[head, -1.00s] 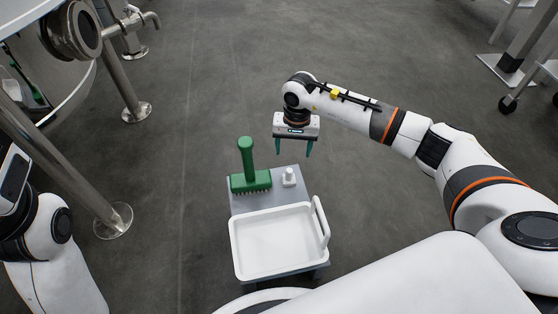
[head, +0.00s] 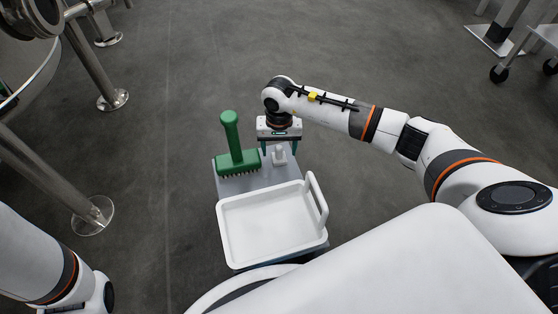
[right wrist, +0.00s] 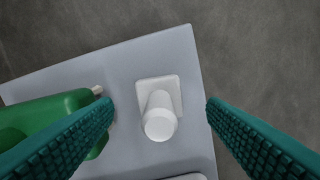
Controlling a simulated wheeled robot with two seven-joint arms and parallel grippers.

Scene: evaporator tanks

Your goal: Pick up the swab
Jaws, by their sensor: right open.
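The swab (head: 279,158) looks like a small white upright piece with a rounded end on a square base. It stands on the grey cart top, right of the green brush. In the right wrist view the swab (right wrist: 160,118) is near the middle, between my finger pads. My right gripper (head: 279,149) is open, pointing down with a finger to either side of the swab. In the right wrist view the gripper (right wrist: 159,106) shows gaps between both fingers and the swab. My left gripper is out of view; only part of my left arm shows at lower left.
A green brush (head: 236,158) with a tall upright handle stands close left of my right gripper. A white tray (head: 222,228) with a raised handle (head: 317,203) covers the near part of the cart (head: 217,185). Steel tank legs (head: 98,212) stand at left.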

